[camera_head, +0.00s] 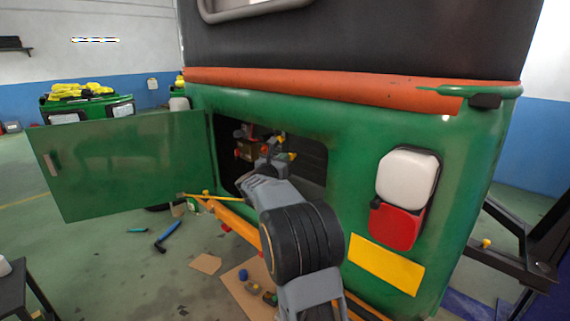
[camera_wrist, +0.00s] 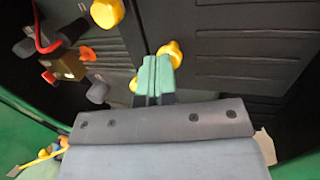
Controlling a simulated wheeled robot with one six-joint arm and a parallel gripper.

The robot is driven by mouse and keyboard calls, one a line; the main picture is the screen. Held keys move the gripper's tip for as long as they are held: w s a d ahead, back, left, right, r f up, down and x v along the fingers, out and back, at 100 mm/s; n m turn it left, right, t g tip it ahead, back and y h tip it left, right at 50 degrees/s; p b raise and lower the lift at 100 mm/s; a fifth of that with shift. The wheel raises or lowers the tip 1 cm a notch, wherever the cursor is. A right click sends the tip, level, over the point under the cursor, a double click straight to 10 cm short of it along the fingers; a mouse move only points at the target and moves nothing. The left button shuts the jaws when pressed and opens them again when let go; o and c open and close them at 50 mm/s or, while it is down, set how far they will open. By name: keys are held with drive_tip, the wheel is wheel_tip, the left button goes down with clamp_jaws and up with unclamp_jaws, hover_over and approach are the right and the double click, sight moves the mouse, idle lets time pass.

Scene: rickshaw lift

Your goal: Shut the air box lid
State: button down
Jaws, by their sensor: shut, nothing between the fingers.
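The rear compartment of the green rickshaw (camera_head: 470,145) is open, and my gripper (camera_head: 270,150) reaches into it. In the wrist view my gripper (camera_wrist: 157,68) has its green fingertips together, with nothing held between them. A black ribbed panel (camera_wrist: 240,62) lies beyond and right of the fingers; it may be part of the air box, but I cannot tell lid from box. One yellow knob (camera_wrist: 107,13) is above left of the fingertips. Another yellow knob (camera_wrist: 174,50) is right behind them, partly hidden; I cannot tell if they touch.
A brass-coloured block (camera_wrist: 66,66) with a red hose and orange knob (camera_wrist: 88,53) sits at the left inside. The green compartment door (camera_head: 125,165) stands swung open left. A yellow rod (camera_head: 207,195) lies by the opening's lower edge. A blue-handled tool (camera_head: 167,237) and cardboard (camera_head: 206,264) lie on the floor.

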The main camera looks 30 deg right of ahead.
drive_tip(key=w+a+b+v, duration=0.1)
drive_tip(key=b+v, duration=0.1)
drive_tip(key=v, duration=0.5)
drive_tip(key=w+b+v, duration=0.2)
drive_tip(key=b+v, duration=0.1)
drive_tip(key=v, duration=0.4)
drive_tip(key=w+a+f+n+t+y, duration=0.6)
drive_tip(key=a+n+y, duration=0.25)
drive_tip(key=n, duration=0.95)
drive_tip(key=s+a+f+n+g+y, duration=0.1)
drive_tip(key=s+a+f+n+y, duration=0.1)
drive_tip(key=a+n+y, duration=0.3)
drive_tip(key=s+a+f+n+y, duration=0.1)
drive_tip(key=s+f+n+y, duration=0.15)
drive_tip(key=n, duration=0.55)
drive_tip(key=s+a+f+n+g+y+p, duration=0.1)
drive_tip(key=s+a+f+n+g+y, duration=0.2)
drive_tip(key=s+n, duration=0.35)
drive_tip(key=s+a+f+n+g+p, duration=0.1)
drive_tip(key=s+f+n+g, duration=0.3)
drive_tip(key=s+n, duration=0.3)
drive_tip(key=s+d+r+n+g+h+p, duration=0.1)
drive_tip(key=s+d+n+g+h+p, duration=0.1)
drive_tip(key=s, duration=1.2)
drive_tip(key=shift+s+d+n+g, duration=0.45)
drive_tip(key=shift+d+n, duration=0.35)
drive_tip(key=shift+n, duration=0.35)
